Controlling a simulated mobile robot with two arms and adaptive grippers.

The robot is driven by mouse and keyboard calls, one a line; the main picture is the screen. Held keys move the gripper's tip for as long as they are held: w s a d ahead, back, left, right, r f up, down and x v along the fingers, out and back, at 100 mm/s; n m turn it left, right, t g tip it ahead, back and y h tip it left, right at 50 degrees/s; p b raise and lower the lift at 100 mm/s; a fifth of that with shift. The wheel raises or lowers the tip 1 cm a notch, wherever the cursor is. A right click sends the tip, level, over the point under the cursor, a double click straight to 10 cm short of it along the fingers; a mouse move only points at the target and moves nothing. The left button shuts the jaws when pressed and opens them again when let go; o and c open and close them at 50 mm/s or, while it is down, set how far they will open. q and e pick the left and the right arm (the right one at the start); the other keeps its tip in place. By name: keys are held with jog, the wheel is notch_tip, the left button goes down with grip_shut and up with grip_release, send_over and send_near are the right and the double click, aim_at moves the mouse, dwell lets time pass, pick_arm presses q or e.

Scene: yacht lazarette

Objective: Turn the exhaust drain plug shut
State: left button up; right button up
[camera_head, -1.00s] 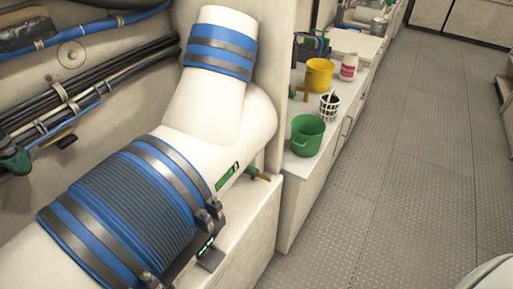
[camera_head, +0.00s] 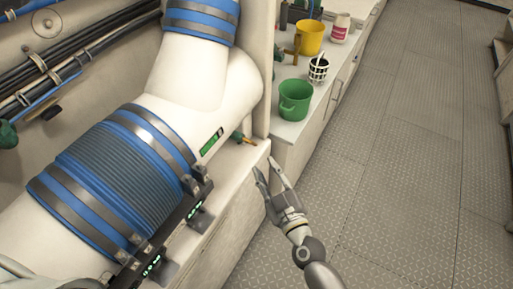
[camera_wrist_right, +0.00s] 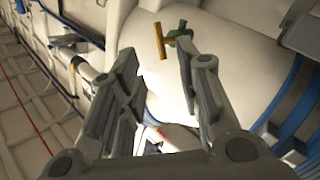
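The exhaust drain plug (camera_head: 243,137), a small brass handle on a green fitting, sticks out low on the right side of the white exhaust pipe (camera_head: 205,75). It also shows in the right wrist view, as a T-shaped brass handle (camera_wrist_right: 160,42) on a green body. My right gripper (camera_head: 264,167) is open and empty, below and to the right of the plug in the head view, apart from it. In the right wrist view its two fingers (camera_wrist_right: 157,62) are spread, with the plug beyond their tips. My left gripper is not in view.
A blue ribbed hose sleeve (camera_head: 120,165) with metal clamps wraps the pipe. A white ledge (camera_head: 240,185) runs below the plug. A green bucket (camera_head: 295,98), a yellow bucket (camera_head: 310,38) and a white basket (camera_head: 318,69) stand on a counter behind. The grey floor at right is clear.

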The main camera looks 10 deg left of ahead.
aim_at(248, 141)
jog(key=x, duration=0.8)
jog(key=shift+w+a, duration=0.15)
jog(key=shift+w, duration=0.1)
grip_shut()
